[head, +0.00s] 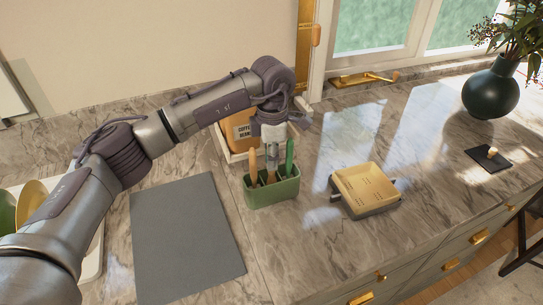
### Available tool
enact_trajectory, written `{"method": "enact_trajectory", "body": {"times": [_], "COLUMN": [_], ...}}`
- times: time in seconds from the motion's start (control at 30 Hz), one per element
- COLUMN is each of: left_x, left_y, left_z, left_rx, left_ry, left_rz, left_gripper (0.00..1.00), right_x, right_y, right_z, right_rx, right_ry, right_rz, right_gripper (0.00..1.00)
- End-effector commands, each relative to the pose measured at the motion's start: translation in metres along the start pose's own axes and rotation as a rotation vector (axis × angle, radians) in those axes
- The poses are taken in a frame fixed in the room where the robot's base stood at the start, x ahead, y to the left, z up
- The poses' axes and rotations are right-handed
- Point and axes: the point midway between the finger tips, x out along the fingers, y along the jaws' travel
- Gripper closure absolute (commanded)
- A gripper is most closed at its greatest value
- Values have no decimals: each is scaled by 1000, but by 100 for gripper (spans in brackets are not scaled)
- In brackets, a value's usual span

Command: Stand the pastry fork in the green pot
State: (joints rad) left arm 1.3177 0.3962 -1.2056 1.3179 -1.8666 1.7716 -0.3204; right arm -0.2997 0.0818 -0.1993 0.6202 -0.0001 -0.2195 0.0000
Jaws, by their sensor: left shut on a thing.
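The green pot (272,193) is a small rectangular holder on the marble counter, near the middle of the head view. A light wooden handle (253,166) stands in its left part and a green handle (289,156) in its right part. My left gripper (271,156) points down directly over the middle of the pot, between these two handles. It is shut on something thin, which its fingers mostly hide. I take this to be the pastry fork, but its shape cannot be made out. My right gripper is not in view.
A tray with a coffee-beans box (239,132) stands just behind the pot. A grey mat (187,240) lies to the left. A yellow dish on a dark base (366,187) stands to the right. A dark vase (490,92) is at the far right. Counter before the pot is clear.

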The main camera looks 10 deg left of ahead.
Motion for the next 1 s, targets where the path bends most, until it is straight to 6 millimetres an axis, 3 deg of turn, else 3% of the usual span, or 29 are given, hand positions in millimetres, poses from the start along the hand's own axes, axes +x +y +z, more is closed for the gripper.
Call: {"method": "enact_trajectory", "body": {"times": [0.37, 0.4, 0.53, 0.83, 1.0], "left_x": [0, 0, -1, -1, -18], "left_y": [0, 0, 0, 0, 1], "left_z": [0, 0, 0, 0, 1], "left_rx": [0, 0, 0, 0, 0], "left_ry": [0, 0, 0, 0, -3], "left_rz": [0, 0, 0, 1, 4], "left_gripper": [100, 75, 53, 52, 52], "right_x": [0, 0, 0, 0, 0], "right_y": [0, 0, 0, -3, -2], "right_z": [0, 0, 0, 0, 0], "right_rx": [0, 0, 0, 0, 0], "right_ry": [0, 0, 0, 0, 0], "right_rz": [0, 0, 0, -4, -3], "right_gripper": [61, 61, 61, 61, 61]}}
